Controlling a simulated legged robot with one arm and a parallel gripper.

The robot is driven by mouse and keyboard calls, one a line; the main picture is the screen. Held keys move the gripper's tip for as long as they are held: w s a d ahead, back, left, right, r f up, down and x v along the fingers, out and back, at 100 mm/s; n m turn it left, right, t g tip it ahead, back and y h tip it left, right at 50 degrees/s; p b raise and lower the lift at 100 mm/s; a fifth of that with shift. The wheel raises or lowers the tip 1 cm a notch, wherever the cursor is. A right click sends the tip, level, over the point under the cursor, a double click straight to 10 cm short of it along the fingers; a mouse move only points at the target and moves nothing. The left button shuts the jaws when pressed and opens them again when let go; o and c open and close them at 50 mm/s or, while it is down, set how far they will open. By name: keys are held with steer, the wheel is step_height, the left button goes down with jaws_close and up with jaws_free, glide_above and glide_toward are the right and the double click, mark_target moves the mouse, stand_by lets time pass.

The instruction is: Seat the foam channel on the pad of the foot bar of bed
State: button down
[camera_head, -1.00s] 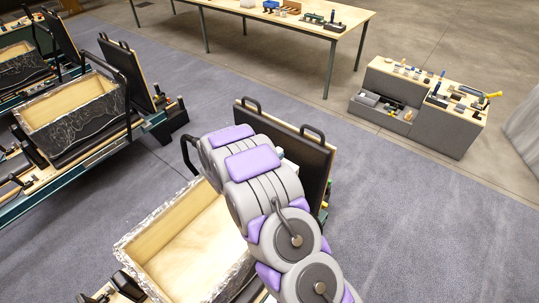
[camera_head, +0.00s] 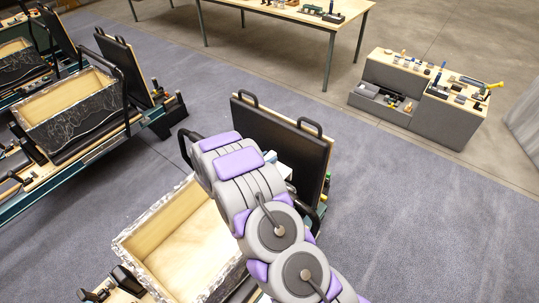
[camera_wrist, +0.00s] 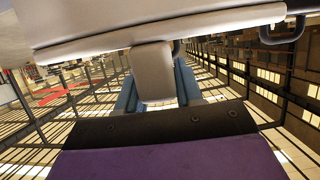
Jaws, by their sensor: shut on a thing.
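In the wrist view my gripper (camera_wrist: 157,84) has its two blue fingers on either side of a pale grey block, shut on it. The block joins a long pale piece (camera_wrist: 150,28) across the top, which I take to be the foam channel. In the head view a small pale patch (camera_head: 272,158) shows past my arm, perhaps the same piece; my gripper is hidden. A black curved bar (camera_head: 184,148), apparently the foot bar of the near bed, shows left of my arm. Its pad is hidden, so I cannot tell whether the channel touches it.
An open wooden box (camera_head: 150,245) stands on the near bed. A dark upright board (camera_head: 285,140) with two handles stands behind my arm. More beds are at left. A long table (camera_head: 300,22) and a grey bench (camera_head: 435,110) with tools are beyond. Carpet at right is clear.

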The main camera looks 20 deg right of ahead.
steer(key=a, duration=0.5)
steer(key=d, duration=0.5)
steer(key=shift+f, duration=0.3)
steer(key=shift+a, duration=2.9)
steer(key=shift+d+p, duration=0.45)
steer(key=shift+d, duration=2.55)
steer(key=shift+a+r, duration=0.1)
steer(key=shift+a, duration=1.05)
steer(key=shift+p, duration=0.35)
steer(key=shift+a, duration=0.65)
steer(key=shift+d, duration=0.15)
